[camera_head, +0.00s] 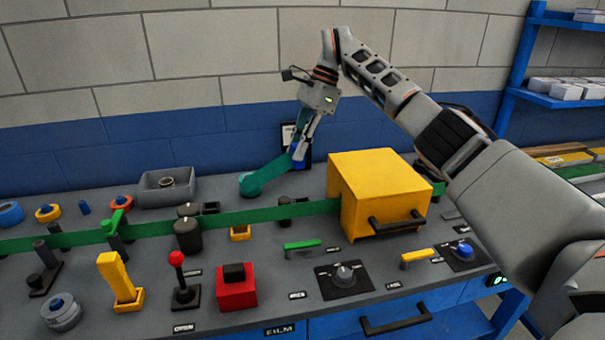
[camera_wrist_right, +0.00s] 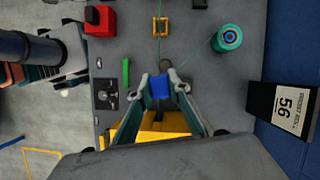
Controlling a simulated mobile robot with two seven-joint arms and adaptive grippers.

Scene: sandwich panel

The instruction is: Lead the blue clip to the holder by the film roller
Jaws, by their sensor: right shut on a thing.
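The blue clip (camera_head: 298,162) is between the fingertips of my right gripper (camera_head: 303,148), above the back of the panel. In the right wrist view the blue clip (camera_wrist_right: 159,87) sits between the two fingers of my right gripper (camera_wrist_right: 162,84), which is shut on it. My left gripper is not in view.
A yellow box (camera_head: 375,182) with a black handle stands right of the clip. A green band (camera_head: 80,238) crosses the panel past several posts. A grey tray (camera_head: 152,194) is at the back left. A sign marked 56 (camera_wrist_right: 284,107) stands by the wall.

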